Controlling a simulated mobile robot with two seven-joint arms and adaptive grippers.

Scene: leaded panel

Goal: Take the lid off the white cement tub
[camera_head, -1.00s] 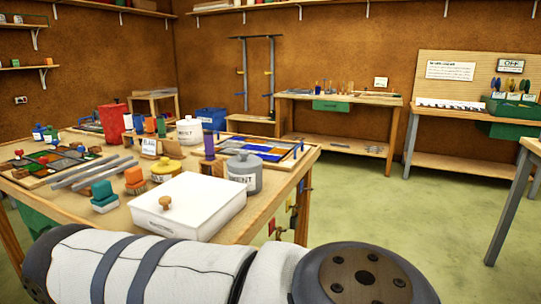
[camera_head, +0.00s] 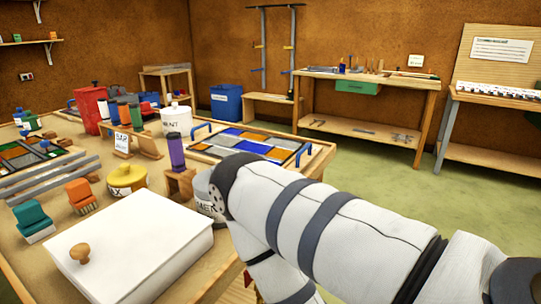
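The white tub (camera_head: 176,121) stands towards the back of the workbench, left of the framed glass panel. It is upright, its lid is on with a small knob on top, and its label is only partly legible. A grey tub (camera_head: 203,192), also labelled, stands nearer and is partly hidden behind my arm. My arm's pale padded links cross the lower right of the head view, over the bench's right edge. No gripper or fingertip shows in the view, so neither gripper's state is visible.
A large white box with a wooden knob (camera_head: 79,253) fills the near bench. A purple-topped bottle (camera_head: 177,152), a yellow pot (camera_head: 126,180), brushes (camera_head: 80,194) and a red canister (camera_head: 92,108) crowd the middle. The leaded panel (camera_head: 252,144) lies at the right back.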

